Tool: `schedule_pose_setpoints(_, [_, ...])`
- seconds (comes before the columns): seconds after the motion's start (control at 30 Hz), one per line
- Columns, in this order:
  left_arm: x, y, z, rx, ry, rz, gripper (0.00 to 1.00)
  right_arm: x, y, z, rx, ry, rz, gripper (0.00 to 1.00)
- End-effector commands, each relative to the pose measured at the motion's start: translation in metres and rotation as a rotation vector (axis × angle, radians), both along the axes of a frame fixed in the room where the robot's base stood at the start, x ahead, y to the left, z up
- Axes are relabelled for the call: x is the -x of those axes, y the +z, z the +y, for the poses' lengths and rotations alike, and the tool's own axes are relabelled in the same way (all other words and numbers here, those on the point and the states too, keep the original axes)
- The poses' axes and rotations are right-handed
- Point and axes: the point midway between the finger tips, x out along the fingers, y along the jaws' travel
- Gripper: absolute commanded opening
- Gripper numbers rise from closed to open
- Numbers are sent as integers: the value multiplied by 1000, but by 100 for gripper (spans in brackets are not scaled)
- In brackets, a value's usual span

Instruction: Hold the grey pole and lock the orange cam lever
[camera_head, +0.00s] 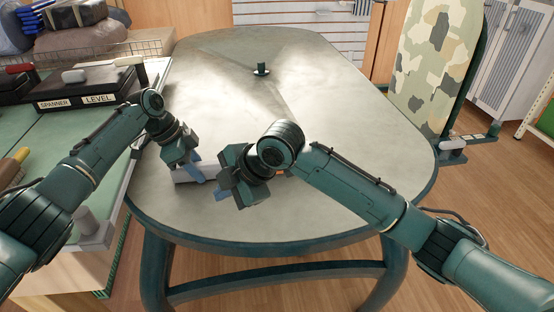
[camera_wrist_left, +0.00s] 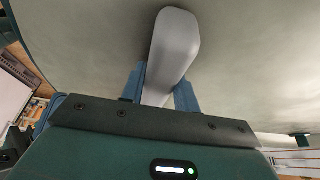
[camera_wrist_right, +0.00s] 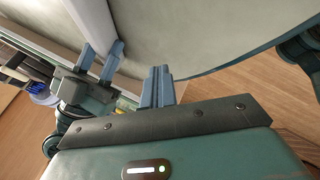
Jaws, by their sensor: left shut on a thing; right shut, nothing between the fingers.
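The grey pole (camera_head: 182,175) lies low over the near part of the table, mostly hidden by my grippers in the head view. My left gripper (camera_head: 194,164) is shut on the pole. In the left wrist view, the pole (camera_wrist_left: 176,45) runs between the two blue fingers. My right gripper (camera_head: 221,190) is shut and empty, just right of the left one. In the right wrist view its fingers (camera_wrist_right: 158,88) are together, apart from the pole (camera_wrist_right: 96,22). A small orange bit (camera_head: 281,172) shows beside my right wrist, perhaps the cam lever; its position cannot be told.
The pale oval table (camera_head: 330,110) is mostly clear. A small dark green object (camera_head: 261,69) stands at its far side. On the left, a green-topped bench (camera_head: 60,140) holds dark cases (camera_head: 85,90). A camouflage-patterned board (camera_head: 435,60) stands at the right.

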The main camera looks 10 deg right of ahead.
Motion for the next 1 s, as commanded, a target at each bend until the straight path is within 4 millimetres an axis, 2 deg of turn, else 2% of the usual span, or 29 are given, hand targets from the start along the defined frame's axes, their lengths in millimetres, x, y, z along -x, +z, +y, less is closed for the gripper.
schedule_pose_setpoints(0.03, [1,-3,0,-3,0,5,0,-10,12,-6,68,34,-17,0])
schedule_pose_setpoints(0.2, [1,-3,0,-3,0,6,0,-32,47,-32,279,137,-30,0])
schedule_pose_setpoints(0.4, [2,-4,0,-3,0,6,0,-48,90,-63,462,207,-24,0])
schedule_pose_setpoints(0.53, [2,-4,0,-3,0,6,0,-52,108,-75,523,228,-17,0])
schedule_pose_setpoints(0.63, [2,-4,0,-3,-1,7,0,-53,114,-79,546,236,-13,0])
schedule_pose_setpoints(0.73, [2,-4,0,-4,-1,7,0,-53,111,-81,551,239,-9,0])
schedule_pose_setpoints(1.0, [2,-4,0,-4,-1,7,0,-53,76,-81,550,239,-9,0])
